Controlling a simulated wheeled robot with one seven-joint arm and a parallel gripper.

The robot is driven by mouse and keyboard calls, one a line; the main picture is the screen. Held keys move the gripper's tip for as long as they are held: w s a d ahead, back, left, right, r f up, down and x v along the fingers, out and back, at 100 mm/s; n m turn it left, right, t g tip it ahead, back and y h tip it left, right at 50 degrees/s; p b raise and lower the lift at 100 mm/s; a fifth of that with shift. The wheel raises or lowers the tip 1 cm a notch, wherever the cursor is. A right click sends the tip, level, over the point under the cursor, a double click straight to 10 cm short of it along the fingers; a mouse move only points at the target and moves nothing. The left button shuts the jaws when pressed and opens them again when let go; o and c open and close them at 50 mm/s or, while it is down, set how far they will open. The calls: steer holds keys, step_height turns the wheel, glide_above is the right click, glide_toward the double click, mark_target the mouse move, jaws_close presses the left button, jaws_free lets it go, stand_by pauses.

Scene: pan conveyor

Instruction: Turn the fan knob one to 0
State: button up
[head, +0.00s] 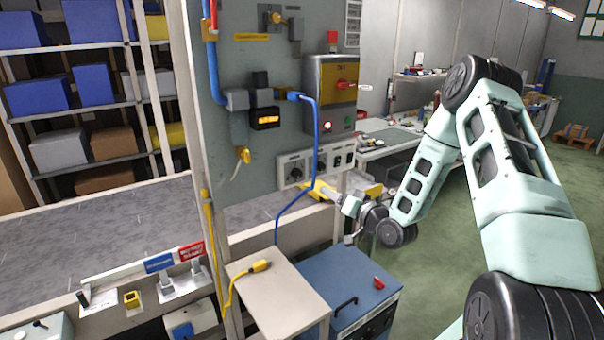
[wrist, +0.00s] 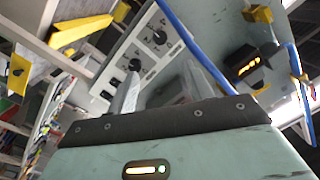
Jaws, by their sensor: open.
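A pale control panel (head: 283,179) sits low on the grey wall with a black rotary knob (head: 296,172) on it. In the wrist view the panel shows two black knobs, one nearer my fingers (wrist: 135,65) and one farther (wrist: 159,37). I cannot read which is fan knob one or where its pointer stands. My gripper (head: 320,188) is just below and right of the panel in the head view. In the wrist view its grey fingers (wrist: 155,88) are apart with nothing between them. The nearer knob lies just beyond the left finger; contact cannot be told.
A blue cable (head: 316,135) hangs past the panel and crosses near my gripper. A steel box with a red switch (head: 345,85) is above. A blue cabinet (head: 345,270) and a small table (head: 280,295) stand below. Green floor is open at right.

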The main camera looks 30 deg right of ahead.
mark_target(299, 174)
steer(key=w+p, duration=0.2)
steer(key=w, duration=0.3)
steer(key=w+a+p, duration=0.1)
steer(key=w, duration=0.4)
steer(key=w+p, duration=0.2)
steer(key=w, duration=0.3)
steer(key=shift+w+a+p, duration=0.2)
steer(key=shift+a+p, duration=0.1)
steer(key=c, duration=1)
